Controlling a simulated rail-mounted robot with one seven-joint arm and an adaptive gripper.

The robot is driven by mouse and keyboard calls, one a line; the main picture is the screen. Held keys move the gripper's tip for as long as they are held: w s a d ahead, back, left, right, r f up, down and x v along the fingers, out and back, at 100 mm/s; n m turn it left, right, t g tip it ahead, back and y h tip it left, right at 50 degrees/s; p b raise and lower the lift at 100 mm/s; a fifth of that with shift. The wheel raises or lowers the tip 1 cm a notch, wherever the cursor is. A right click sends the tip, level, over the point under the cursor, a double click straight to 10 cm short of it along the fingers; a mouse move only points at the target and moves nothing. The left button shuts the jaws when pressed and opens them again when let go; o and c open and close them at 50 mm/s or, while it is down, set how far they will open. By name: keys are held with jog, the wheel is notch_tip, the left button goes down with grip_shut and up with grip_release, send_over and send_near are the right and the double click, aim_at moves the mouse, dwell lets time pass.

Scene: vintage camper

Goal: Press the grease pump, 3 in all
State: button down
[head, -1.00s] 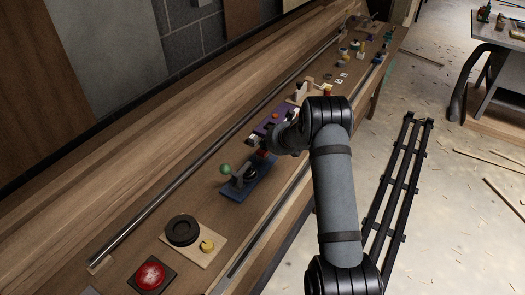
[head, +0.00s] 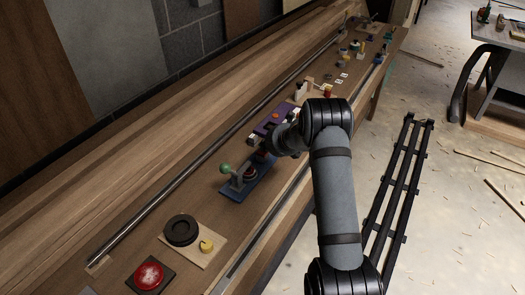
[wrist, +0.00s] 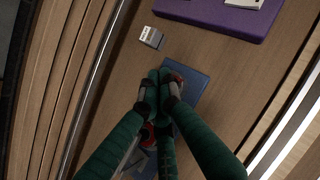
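The device that appears to be the grease pump stands on a blue base plate (head: 262,184) on the wooden bench, with a grey body, a red part (head: 251,172) and a green ball knob (head: 225,169) on its left. In the wrist view, the blue plate (wrist: 198,82) lies beneath my fingers, and part of the pump (wrist: 147,134) shows red and grey between them. My gripper (wrist: 164,84) has its fingertips together over the plate, with nothing visible held. In the head view, my arm largely hides the gripper. I cannot tell whether the fingers touch the pump.
A purple block (head: 269,125) lies just beyond the pump; it also shows in the wrist view (wrist: 220,14). A small grey box (wrist: 151,37) stands near the fingertips. Nearer are a black ring (head: 181,230) and a red button (head: 149,276). A metal rail (head: 190,175) runs along the back.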

dwell(0.5)
jog(key=shift+r+p, duration=0.8)
jog(key=shift+r, duration=0.1)
jog(key=shift+r, duration=0.1)
notch_tip(320, 180, up, 5)
jog(key=p, duration=0.4)
jog(key=shift+f, duration=0.25)
dwell(0.3)
